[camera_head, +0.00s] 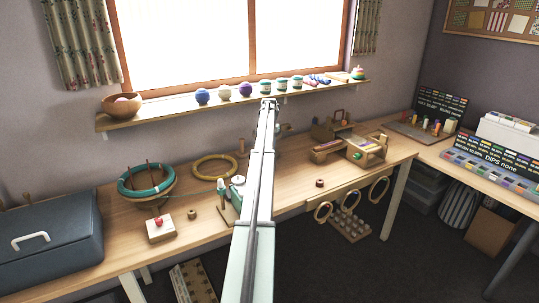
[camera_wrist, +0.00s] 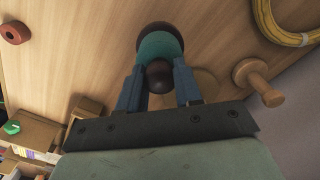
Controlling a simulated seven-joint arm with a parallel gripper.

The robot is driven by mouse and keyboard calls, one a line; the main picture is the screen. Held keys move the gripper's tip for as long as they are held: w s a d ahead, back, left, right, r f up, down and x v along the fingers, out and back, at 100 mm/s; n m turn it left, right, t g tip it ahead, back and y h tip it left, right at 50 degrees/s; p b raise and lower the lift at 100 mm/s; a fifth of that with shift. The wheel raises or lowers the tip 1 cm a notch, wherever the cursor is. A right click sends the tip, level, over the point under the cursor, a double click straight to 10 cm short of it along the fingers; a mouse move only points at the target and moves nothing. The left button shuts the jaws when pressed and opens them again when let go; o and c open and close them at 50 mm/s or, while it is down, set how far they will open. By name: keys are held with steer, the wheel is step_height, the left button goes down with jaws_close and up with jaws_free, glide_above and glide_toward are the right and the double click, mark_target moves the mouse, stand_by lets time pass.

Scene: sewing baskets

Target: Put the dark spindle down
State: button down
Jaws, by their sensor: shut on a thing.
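The dark spindle (camera_wrist: 158,72) shows in the wrist view, with a dark knob towards me, teal thread (camera_wrist: 157,48) around its middle and a dark round end at the far side. My gripper (camera_wrist: 158,84) has its two blue fingers on either side of it and is shut on it. The spindle is over the wooden tabletop (camera_wrist: 90,55); I cannot tell whether its far end touches the wood. In the head view my arm hides most of the gripper and the spindle.
A pale wooden spindle (camera_wrist: 256,78) stands close right of my gripper in the wrist view, with a yellow hoop (camera_wrist: 268,22) beyond. A reddish ring (camera_wrist: 14,33) lies far left. Wooden boxes (camera_wrist: 35,132) are lower left. Bare tabletop lies left of the dark spindle.

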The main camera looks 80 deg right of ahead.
steer(key=shift+f, duration=2.15)
steer(key=shift+f, duration=0.15)
steer(key=c, duration=0.8)
jaws_free()
steer(key=shift+o, duration=0.2)
step_height(320, 180, up, 12)
steer(key=shift+r, duration=0.15)
